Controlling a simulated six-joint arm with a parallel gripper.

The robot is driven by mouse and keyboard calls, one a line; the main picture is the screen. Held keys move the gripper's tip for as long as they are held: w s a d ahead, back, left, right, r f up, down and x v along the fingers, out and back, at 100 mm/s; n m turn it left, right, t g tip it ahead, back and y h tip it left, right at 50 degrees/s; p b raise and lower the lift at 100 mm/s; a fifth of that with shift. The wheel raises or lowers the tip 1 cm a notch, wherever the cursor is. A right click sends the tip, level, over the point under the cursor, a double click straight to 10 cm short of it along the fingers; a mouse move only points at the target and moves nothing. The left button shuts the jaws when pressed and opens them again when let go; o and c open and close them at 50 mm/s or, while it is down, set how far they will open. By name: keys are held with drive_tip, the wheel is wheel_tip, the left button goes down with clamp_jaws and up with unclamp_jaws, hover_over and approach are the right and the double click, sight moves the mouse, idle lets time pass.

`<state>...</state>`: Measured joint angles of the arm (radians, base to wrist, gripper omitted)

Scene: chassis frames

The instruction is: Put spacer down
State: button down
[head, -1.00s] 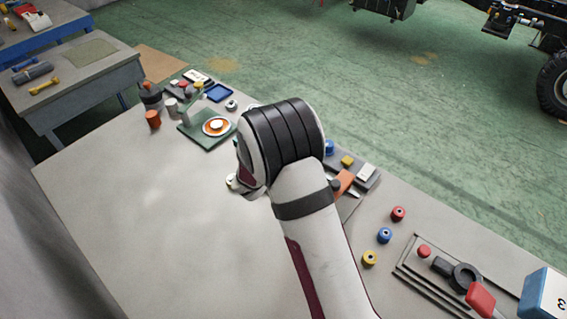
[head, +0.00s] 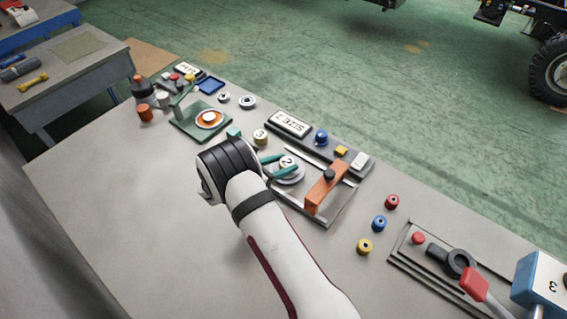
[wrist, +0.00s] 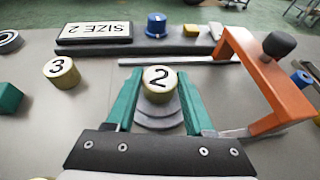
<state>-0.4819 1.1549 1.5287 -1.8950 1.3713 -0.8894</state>
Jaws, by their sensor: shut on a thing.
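A pale yellow spacer marked 2 (head: 286,162) is between the teal fingers of my gripper (head: 292,164). In the wrist view the spacer (wrist: 159,82) stands upright, number up, with a finger on each side. My gripper is shut on it. Below it are grey round plates (wrist: 158,115) on the fixture (head: 322,219). I cannot tell whether the spacer touches them. An orange clamp (head: 326,188) with a dark knob stands just right of the spacer. A "SIZE 2" sign (head: 289,124) is on the strip behind.
A spacer marked 3 (head: 260,137) and a teal block (head: 234,132) stand left of the fixture. Red, blue and yellow spools (head: 379,223) lie to the right. The front left of the table (head: 130,215) is clear.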

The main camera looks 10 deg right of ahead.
drive_tip(key=shift+f, duration=0.2)
drive_tip(key=shift+c, duration=1.4)
unclamp_jaws()
